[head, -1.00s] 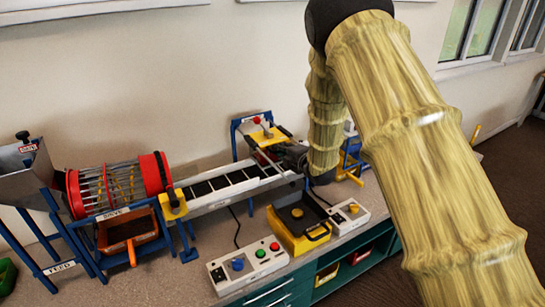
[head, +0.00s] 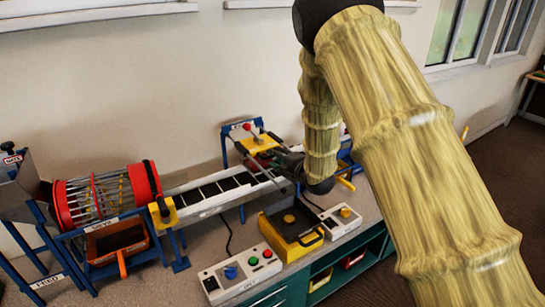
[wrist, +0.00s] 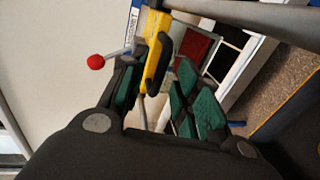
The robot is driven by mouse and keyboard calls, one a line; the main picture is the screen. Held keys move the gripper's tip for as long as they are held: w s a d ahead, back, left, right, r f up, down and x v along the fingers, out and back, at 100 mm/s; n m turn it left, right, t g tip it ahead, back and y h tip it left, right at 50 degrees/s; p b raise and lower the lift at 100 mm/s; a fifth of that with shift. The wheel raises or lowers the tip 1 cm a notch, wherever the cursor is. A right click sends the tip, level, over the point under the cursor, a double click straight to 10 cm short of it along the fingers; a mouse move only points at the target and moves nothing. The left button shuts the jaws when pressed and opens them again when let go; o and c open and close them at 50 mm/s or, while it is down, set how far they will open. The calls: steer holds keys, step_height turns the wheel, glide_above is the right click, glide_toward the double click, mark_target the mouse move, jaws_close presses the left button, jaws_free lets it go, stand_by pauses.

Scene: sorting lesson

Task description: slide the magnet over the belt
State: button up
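The magnet is a yellow block (head: 262,145) with a dark bar handle, on a blue stand over the far right end of the belt (head: 205,191). A lever with a red knob (head: 247,126) rises by it. My gripper (head: 284,158) is at the right of the magnet, small and partly hidden by my arm. In the wrist view, the fingers with green pads (wrist: 155,100) are apart. The yellow part and its black handle (wrist: 158,65) show just beyond the gap, with the red knob (wrist: 96,62) to the left. I cannot tell whether the fingers touch the handle.
A red-ended sieve drum (head: 105,195) and a feed hopper (head: 18,190) stand at the left. An orange tray (head: 117,240) is under the drum. A yellow bin (head: 290,238) and two button boxes (head: 240,272) (head: 341,219) are in front of the belt.

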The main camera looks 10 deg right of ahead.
steer(key=v, duration=0.8)
steer(key=shift+s, duration=0.3)
steer(key=shift+d+r, duration=0.1)
steer(key=shift+r, duration=0.1)
